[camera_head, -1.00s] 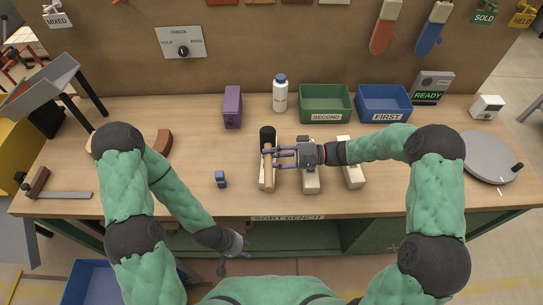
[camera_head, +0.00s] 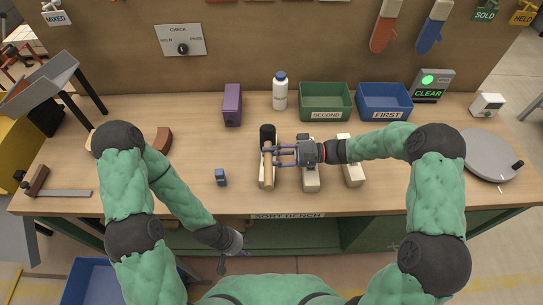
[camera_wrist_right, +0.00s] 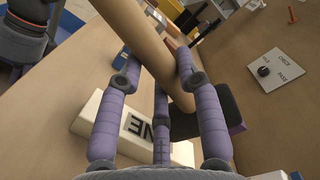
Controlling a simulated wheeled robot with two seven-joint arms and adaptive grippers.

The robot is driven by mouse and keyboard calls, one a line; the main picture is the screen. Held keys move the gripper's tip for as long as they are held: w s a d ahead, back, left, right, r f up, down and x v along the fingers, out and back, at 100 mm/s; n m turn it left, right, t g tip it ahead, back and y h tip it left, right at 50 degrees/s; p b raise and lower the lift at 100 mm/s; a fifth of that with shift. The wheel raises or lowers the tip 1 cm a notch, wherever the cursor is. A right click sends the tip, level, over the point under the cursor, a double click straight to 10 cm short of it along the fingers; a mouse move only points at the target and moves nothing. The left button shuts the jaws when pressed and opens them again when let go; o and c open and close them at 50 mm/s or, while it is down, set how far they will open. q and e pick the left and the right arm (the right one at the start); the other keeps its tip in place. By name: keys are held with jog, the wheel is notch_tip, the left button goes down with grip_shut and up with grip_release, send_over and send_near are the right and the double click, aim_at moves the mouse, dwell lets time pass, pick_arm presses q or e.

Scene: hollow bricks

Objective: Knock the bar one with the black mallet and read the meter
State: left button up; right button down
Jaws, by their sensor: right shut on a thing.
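My right gripper (camera_head: 280,155) is shut on the wooden handle of the black mallet (camera_head: 267,134). In the right wrist view the fingers close around the handle (camera_wrist_right: 160,60), and the dark head is partly hidden behind them. The mallet is over the leftmost pale bar; in the wrist view this bar (camera_wrist_right: 92,112) shows the letters "NE", the rest hidden by a finger. I cannot tell whether mallet and bar touch. The meter (camera_head: 430,86) at the back right shows a green light and "CLEAR". My left gripper (camera_head: 223,264) hangs below the bench's front edge; its fingers are unclear.
Two more pale bars (camera_head: 354,175) (camera_head: 311,181) lie to the right, one under my right gripper. A green bin (camera_head: 325,116), blue bin (camera_head: 384,117), white bottle (camera_head: 280,93) and purple block (camera_head: 232,105) stand behind. A small blue block (camera_head: 220,177) lies left. A grey disc (camera_head: 488,155) is far right.

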jog(key=shift+r, duration=0.1)
jog(key=shift+r, duration=0.1)
notch_tip(320, 180, up, 4)
jog(key=shift+p, duration=1.25)
